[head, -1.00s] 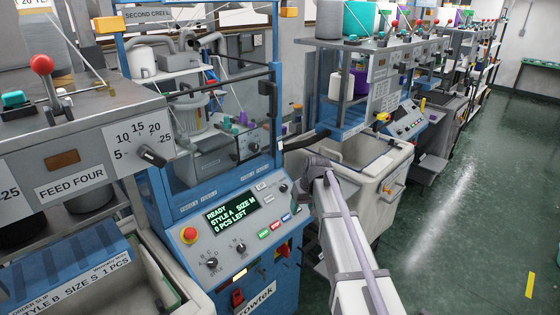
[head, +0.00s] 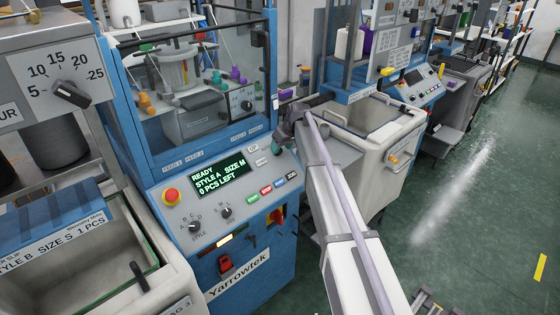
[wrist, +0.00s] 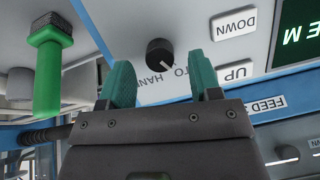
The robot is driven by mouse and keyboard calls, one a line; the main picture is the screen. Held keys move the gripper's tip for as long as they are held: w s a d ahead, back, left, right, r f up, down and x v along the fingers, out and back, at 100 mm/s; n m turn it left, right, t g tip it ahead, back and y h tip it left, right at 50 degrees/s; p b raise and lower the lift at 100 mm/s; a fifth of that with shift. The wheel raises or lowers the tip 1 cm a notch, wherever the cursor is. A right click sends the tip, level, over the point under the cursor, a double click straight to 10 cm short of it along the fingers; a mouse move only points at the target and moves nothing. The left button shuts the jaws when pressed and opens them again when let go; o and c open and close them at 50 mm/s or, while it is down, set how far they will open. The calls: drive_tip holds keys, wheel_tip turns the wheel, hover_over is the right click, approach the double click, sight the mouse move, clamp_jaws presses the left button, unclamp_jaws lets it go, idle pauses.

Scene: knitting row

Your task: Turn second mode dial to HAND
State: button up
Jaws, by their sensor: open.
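The mode dial (wrist: 160,52) is a small round black knob on the grey panel in the wrist view. A light pointer mark shows on its lower right side, towards the letters "TO". The label "TO HAN..." beside it is partly hidden by my gripper (wrist: 162,75). My gripper is open, with one green fingertip on either side below the knob; they look apart from it. In the head view my gripper (head: 279,143) is over the upper right end of the blue machine's control panel (head: 240,190) and hides the dial there.
The panel holds a lit display (head: 221,174), a red stop button (head: 171,197), a style dial (head: 194,227) and a size dial (head: 226,212). UP (wrist: 238,71) and DOWN (wrist: 234,24) labels lie right of the dial in the wrist view.

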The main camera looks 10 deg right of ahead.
drive_tip(key=shift+b+x, duration=0.4)
drive_tip(key=shift+x, duration=0.75)
drive_tip(key=shift+r, duration=0.15)
drive_tip(key=c, duration=0.9)
drive_tip(key=shift+c, duration=0.2)
drive_tip(key=shift+d+m, duration=0.1)
drive_tip(key=shift+m, duration=0.2)
drive_tip(key=m, duration=0.2)
drive_tip(key=m+y, duration=0.1)
drive_tip(key=m, duration=0.2)
drive_tip(key=shift+y+b, duration=0.3)
drive_tip(key=shift+b, duration=0.05)
drive_tip(key=m+y+b, duration=0.1)
drive_tip(key=m, duration=0.4)
drive_tip(key=shift+s+m, duration=0.1)
drive_tip(key=shift+m, duration=0.2)
drive_tip(key=shift+y, duration=0.3)
